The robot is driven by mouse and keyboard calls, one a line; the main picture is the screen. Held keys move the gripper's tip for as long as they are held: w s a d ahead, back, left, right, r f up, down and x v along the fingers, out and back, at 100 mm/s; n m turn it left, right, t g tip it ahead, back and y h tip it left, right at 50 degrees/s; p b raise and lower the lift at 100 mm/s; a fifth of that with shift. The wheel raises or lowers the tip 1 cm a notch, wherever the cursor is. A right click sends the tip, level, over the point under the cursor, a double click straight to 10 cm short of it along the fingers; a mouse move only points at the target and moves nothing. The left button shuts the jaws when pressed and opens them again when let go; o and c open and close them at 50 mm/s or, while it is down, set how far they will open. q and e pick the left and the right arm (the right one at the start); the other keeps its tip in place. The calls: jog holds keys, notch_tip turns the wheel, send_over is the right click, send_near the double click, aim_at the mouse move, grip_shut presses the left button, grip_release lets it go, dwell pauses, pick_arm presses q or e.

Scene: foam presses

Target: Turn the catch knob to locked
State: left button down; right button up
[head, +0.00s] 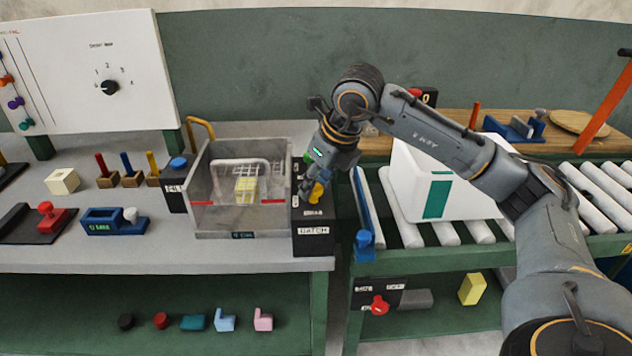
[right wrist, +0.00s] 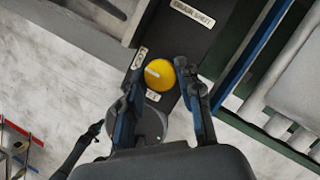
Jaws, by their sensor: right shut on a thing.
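The catch knob (head: 317,192) is yellow and sits on a black panel (head: 314,246) at the right side of the grey press tub. In the right wrist view the knob (right wrist: 159,75) is round, with a pale mark on its left part. My right gripper (right wrist: 172,88) reaches down onto the knob, with one finger on each side, and is shut on it. In the head view the right gripper (head: 309,188) partly hides the knob. A small white label (right wrist: 140,57) lies just beyond the knob; its words are too small to read. My left gripper is not in view.
The clear-walled tub (head: 240,220) with a yellow block inside stands left of the panel. A blue-topped post (head: 364,240) and a roller conveyor with a white box (head: 415,178) are at the right. Pegs and blocks stand on the left bench.

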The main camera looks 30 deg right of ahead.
jog(key=o, duration=1.1)
jog(key=shift+r, duration=0.1)
jog(key=v, duration=1.2)
